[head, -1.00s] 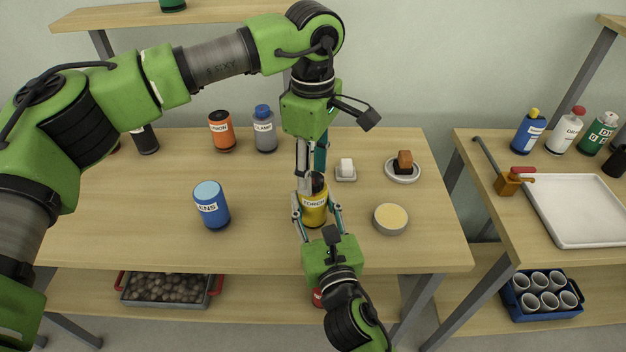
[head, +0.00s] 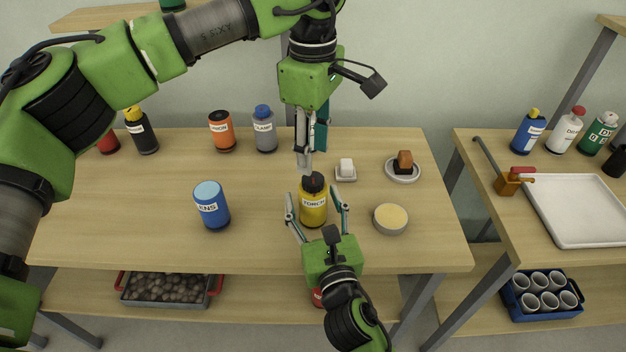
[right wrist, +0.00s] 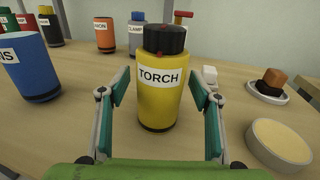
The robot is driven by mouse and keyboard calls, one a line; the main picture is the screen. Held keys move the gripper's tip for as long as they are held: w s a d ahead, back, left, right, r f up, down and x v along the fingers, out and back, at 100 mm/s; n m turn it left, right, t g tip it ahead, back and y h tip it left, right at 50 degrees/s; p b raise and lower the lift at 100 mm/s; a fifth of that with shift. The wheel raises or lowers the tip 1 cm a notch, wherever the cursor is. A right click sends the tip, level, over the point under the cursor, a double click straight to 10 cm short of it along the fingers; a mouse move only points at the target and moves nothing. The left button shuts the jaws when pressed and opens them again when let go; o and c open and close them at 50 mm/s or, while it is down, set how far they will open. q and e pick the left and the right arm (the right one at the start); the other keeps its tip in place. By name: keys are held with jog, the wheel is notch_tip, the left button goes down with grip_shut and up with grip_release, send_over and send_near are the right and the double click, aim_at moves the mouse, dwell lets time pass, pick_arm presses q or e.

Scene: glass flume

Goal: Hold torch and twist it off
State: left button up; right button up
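The torch (head: 313,208) is a yellow cylinder with a black cap, upright on the table; it also shows in the right wrist view (right wrist: 160,95). The cap (head: 313,183) sits on top, with small red marks visible in the right wrist view (right wrist: 165,40). My right gripper (head: 316,200) is open, its fingers on either side of the torch with gaps to it, seen in the right wrist view (right wrist: 160,88). My left gripper (head: 312,160) points down above and slightly behind the cap, its fingers apart and empty. It is clear of the cap.
A blue LENS-like labelled container (head: 211,207) stands left of the torch. A bowl (head: 390,219) is close on its right. Several bottles line the back edge. The front left tabletop is free.

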jog(key=v, duration=1.2)
